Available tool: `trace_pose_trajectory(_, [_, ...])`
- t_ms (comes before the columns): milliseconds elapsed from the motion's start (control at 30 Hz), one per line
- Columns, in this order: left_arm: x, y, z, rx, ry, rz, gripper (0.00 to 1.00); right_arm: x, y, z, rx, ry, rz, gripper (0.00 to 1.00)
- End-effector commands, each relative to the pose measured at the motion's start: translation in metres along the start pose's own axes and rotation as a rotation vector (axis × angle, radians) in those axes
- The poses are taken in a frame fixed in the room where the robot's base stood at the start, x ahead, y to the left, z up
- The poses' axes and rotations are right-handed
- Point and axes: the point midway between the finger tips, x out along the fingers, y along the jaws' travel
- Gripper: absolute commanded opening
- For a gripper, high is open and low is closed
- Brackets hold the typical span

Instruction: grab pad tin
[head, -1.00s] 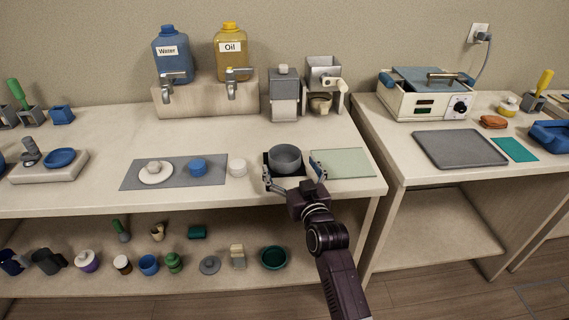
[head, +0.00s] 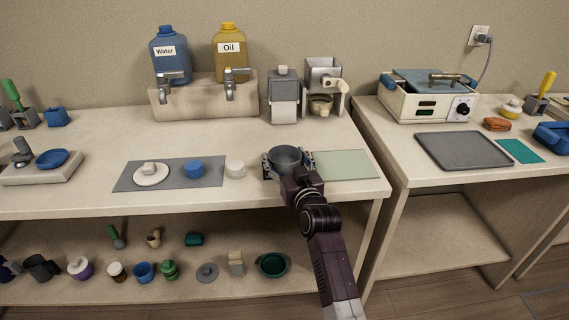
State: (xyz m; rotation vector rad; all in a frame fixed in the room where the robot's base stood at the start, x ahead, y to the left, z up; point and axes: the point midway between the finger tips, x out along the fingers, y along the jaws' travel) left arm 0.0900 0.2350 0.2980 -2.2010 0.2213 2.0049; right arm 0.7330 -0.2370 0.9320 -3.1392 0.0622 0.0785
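No label marks a pad tin, so I cannot tell for sure which thing it is. A small white round tin (head: 236,169) stands on the table just right of the grey mat. To its right is a dark grey round pot (head: 286,158), open at the top. My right gripper (head: 288,164) reaches in from the front, with one finger at each side of the pot. The fingers look close to its walls, but I cannot tell whether they touch. The gripper hides the pot's lower front. My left gripper is not in view.
A grey mat (head: 217,180) holds a white plate (head: 141,180) and a blue tin (head: 194,168). A pale green mat (head: 345,165) lies right of the pot. A dispenser (head: 284,100) and a metal machine (head: 322,75) stand behind.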

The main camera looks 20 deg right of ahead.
Motion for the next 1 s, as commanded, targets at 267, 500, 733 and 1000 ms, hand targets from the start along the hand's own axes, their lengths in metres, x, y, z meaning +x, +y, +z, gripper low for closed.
trace_pose_trajectory(267, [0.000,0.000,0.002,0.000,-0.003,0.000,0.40,0.000,0.000,0.000,0.000,0.001,0.000,0.41])
trace_pose_trajectory(500, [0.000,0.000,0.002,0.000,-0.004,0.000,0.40,0.000,0.000,-0.001,0.000,0.001,0.000,0.41])
trace_pose_trajectory(733, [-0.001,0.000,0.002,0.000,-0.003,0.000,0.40,-0.001,0.000,-0.021,0.001,0.005,0.000,0.41])
trace_pose_trajectory(1000, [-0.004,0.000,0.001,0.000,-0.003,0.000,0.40,-0.003,0.000,-0.076,0.000,0.008,0.000,0.41])
